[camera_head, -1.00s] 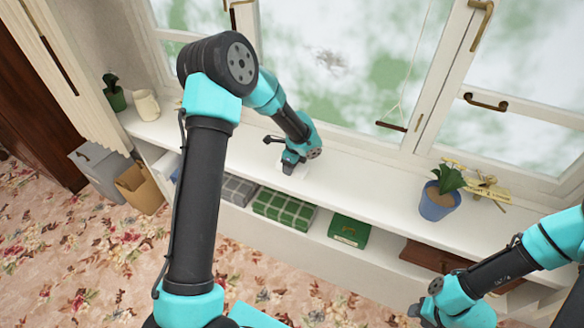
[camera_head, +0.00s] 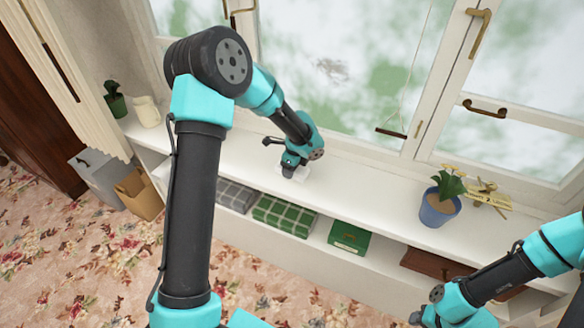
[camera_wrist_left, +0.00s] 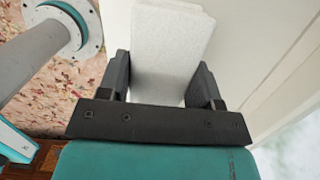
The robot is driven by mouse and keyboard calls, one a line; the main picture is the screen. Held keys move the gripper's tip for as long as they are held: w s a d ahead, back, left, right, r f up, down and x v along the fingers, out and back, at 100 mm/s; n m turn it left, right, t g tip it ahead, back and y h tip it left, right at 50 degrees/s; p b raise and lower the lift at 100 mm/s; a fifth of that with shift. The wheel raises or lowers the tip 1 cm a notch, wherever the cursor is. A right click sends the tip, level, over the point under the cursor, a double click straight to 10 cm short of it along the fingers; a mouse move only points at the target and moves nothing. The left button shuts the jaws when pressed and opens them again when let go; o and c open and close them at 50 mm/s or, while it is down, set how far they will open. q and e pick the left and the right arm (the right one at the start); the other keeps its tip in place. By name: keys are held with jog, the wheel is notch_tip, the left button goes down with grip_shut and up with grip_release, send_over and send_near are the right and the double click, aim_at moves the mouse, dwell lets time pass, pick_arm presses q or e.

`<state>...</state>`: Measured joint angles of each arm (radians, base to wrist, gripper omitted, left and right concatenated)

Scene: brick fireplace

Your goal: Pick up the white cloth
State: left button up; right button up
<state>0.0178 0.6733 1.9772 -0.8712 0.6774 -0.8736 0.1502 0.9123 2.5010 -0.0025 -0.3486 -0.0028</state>
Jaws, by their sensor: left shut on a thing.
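The white cloth (camera_wrist_left: 168,48) is a flat, folded, thick-looking pad. In the left wrist view it lies between the two fingers of my left gripper (camera_wrist_left: 166,88), which is shut on it, and it reaches past the fingertips. In the head view my left gripper (camera_head: 289,172) points down at the white sill, with a small white edge of the cloth (camera_head: 302,173) showing beside it. I cannot tell whether the cloth is clear of the sill. My right gripper (camera_head: 424,314) is low at the right; its fingers are too unclear to judge.
The white sill (camera_head: 370,190) runs below the windows. A blue pot with a plant (camera_head: 438,208) and a yellow model plane (camera_head: 488,196) stand at the right, a cream jug (camera_head: 147,111) at the left. The lower shelf holds a green checked cloth (camera_head: 284,215) and a green box (camera_head: 349,235).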

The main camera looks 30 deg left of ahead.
pick_arm(q)
jog(key=s+d, duration=0.3)
jog(key=s, duration=0.3)
jog(key=s+d+r, duration=0.1)
jog(key=s+d, duration=0.2)
jog(key=s, duration=0.3)
jog(key=shift+s+d+r, duration=0.2)
jog(key=shift+s+d, duration=0.1)
jog(key=shift+s, duration=0.1)
jog(key=o, duration=0.3)
jog(key=shift+c, duration=1.1)
jog(key=w+d+r+n+g, duration=0.1)
jog(key=w+r+n, duration=0.2)
jog(key=w+n, duration=0.3)
jog(key=w+d+r+n+h, duration=0.1)
jog(key=w+r+n, duration=0.3)
jog(key=n, duration=0.5)
jog(key=shift+w+d+r+g, duration=0.2)
jog(key=shift+w+d+g, duration=0.2)
jog(key=shift+w+d, duration=0.5)
